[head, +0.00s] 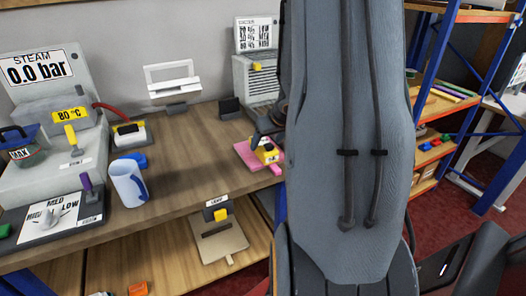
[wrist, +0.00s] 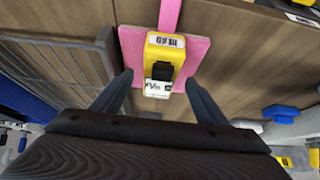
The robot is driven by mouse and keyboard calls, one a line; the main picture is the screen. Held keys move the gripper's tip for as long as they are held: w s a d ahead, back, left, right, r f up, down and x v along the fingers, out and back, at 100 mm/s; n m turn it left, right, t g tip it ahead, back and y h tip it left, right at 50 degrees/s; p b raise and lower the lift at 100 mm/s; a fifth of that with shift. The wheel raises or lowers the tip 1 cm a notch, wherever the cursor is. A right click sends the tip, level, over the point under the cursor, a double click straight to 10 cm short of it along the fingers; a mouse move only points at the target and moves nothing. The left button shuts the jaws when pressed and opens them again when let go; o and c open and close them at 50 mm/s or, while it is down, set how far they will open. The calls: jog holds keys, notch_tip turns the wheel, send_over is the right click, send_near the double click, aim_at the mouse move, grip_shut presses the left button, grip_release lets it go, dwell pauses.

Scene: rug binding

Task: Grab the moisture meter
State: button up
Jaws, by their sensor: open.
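The moisture meter, a small yellow device (wrist: 164,52) with a black part in its middle and a white label, lies on a pink pad (wrist: 190,51). In the head view the yellow device (head: 267,153) and the pink pad (head: 242,150) are at the right part of the wooden bench, partly hidden by my arm. My gripper (wrist: 159,82) is open and empty in the wrist view. Its two fingers stand left and right of the device's near end, apart from it. I cannot tell their height above the pad.
The wooden bench (head: 190,190) bears a steam unit (head: 50,160), a white-and-blue mug (head: 128,184) and a grey slatted unit (head: 258,82) behind the pad. In the wrist view a grey wire rack (wrist: 60,65) is close on the left. Blue-and-orange shelving (head: 440,60) stands at right.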

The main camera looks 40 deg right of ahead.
jog(key=b+x, duration=0.1)
jog(key=x, duration=0.4)
jog(key=shift+w+r+b, duration=0.2)
jog(key=shift+w+b, duration=0.05)
jog(key=shift+b, duration=0.15)
jog(key=shift+r, duration=0.1)
jog(key=c, duration=1.4)
jog(key=shift+r, duration=0.1)
